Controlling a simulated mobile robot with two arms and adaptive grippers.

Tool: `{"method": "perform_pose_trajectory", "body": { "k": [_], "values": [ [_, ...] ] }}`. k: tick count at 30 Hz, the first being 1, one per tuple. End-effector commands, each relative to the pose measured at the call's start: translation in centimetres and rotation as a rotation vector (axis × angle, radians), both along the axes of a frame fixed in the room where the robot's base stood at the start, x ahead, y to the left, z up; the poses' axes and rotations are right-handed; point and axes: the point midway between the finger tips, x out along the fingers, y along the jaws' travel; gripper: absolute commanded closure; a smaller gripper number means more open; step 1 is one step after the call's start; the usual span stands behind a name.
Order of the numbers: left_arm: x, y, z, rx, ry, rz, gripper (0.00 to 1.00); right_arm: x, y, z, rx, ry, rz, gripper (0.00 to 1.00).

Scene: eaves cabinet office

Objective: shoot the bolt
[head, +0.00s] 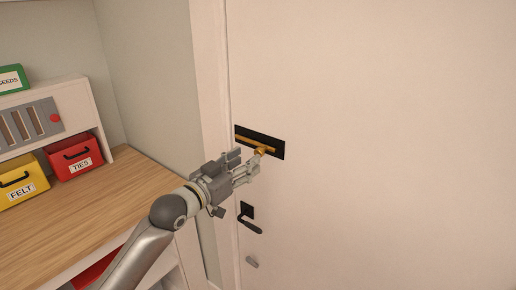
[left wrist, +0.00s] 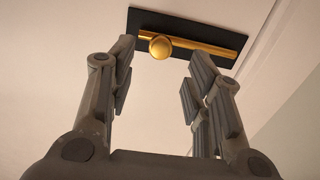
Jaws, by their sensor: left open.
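The bolt is a brass rod (head: 250,145) with a round brass knob (head: 261,151) on a black backplate (head: 276,152), fixed to a pale door (head: 380,130) near its left edge. In the left wrist view the knob (left wrist: 161,47) shows beyond the fingertips, between the two fingers, and the rod (left wrist: 215,45) runs to the right along the plate. My left gripper (head: 246,166) is open in front of the door, just below and left of the knob. I see no finger closed on the knob; whether one touches it I cannot tell. My right gripper is out of view.
A black lever handle (head: 250,220) is below the bolt, with a small grey piece (head: 252,262) under it. At left, a wooden counter (head: 110,190) bears a red TIES bin (head: 76,157) and a yellow FELT bin (head: 22,185). The door's right side is clear.

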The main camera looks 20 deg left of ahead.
Motion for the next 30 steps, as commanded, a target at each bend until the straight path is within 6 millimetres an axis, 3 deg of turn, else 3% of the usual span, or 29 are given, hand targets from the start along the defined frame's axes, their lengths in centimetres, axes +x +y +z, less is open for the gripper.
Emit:
{"method": "perform_pose_trajectory", "body": {
  "k": [6, 12, 26, 30],
  "values": [
    [3.4, -1.3, 0.3, -0.002, 0.0, 0.0, 0.54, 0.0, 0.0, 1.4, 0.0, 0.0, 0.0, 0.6],
    [5.4, -2.0, 0.2, -0.001, -0.001, 0.0, 0.54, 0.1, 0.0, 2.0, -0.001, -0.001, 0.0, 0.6],
    [6.4, -2.4, 0.0, 0.001, 0.0, 0.0, 0.54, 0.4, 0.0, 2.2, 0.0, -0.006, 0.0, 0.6],
    [6.4, -2.4, 0.0, 0.0, 0.0, 0.0, 0.68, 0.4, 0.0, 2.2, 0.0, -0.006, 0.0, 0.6]
  ]
}}
